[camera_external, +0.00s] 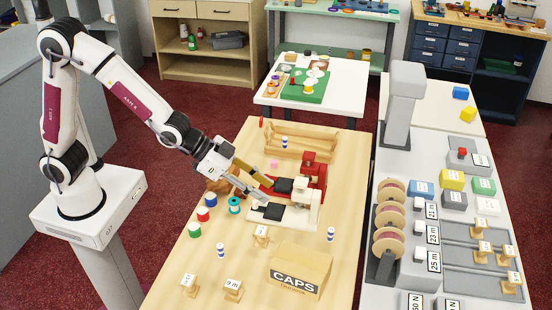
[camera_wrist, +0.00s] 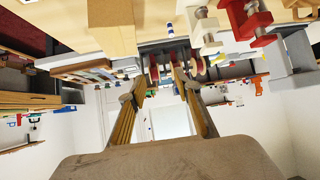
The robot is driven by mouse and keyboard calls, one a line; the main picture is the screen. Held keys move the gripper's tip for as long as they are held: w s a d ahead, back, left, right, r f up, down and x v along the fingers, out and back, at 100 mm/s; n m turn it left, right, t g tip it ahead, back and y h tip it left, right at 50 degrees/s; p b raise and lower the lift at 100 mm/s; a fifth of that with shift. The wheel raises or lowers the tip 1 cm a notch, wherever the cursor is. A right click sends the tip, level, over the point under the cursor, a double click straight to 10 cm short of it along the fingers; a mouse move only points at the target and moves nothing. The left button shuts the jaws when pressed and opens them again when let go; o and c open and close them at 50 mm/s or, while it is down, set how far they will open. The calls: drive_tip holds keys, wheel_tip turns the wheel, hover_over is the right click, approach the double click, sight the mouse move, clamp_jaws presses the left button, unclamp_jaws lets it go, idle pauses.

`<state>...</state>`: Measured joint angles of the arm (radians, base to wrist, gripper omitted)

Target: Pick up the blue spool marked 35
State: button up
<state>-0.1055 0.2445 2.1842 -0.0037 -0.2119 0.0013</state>
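A blue spool with a pale top (camera_external: 210,200) stands on the wooden table in the external view, beside a red spool (camera_external: 203,214). A teal spool (camera_external: 234,205) and a green spool (camera_external: 194,230) stand close by. I cannot read the number 35 on any of them. My gripper (camera_external: 266,192) is above the table, to the right of this group, near the red and white clamp-like devices. Its two fingers are apart with nothing between them. They also show apart in the wrist view (camera_wrist: 161,78), where I cannot make out the blue spool.
A red device (camera_external: 312,180) and a white device (camera_external: 300,208) with black pads stand by my gripper. A wooden rack (camera_external: 320,142) is behind. A CAPS box (camera_external: 298,273), blue-striped small spools (camera_external: 221,251) and tagged wooden spools (camera_external: 232,289) occupy the front.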

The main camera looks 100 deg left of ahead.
drive_tip(key=w+a+f+t, duration=0.1)
drive_tip(key=w+a+f, duration=0.2)
drive_tip(key=w+f, duration=0.35)
drive_tip(key=t+y, duration=0.1)
approach(331, 235)
drive_tip(key=shift+s+a+r+n, duration=0.15)
drive_tip(key=shift+s+a+r, duration=0.1)
drive_tip(key=shift+r, duration=0.2)
drive_tip(key=shift+s+a+r+n, duration=0.15)
drive_tip(key=shift+s+a+r, duration=0.1)
drive_tip(key=shift+r, duration=0.2)
drive_tip(key=shift+w+a+f+t, duration=0.1)
drive_tip(key=shift+f+t, duration=0.1)
drive_tip(key=shift+f, duration=0.15)
drive_tip(key=shift+w+a+f+t, duration=0.1)
drive_tip(key=shift+f+t, duration=0.1)
drive_tip(key=shift+f, duration=0.15)
drive_tip(key=shift+x, duration=1.3)
drive_tip(key=shift+d+x, duration=0.2)
drive_tip(key=shift+x, duration=2.4)
drive_tip(key=shift+s+f, duration=0.1)
drive_tip(key=shift+f, duration=0.05)
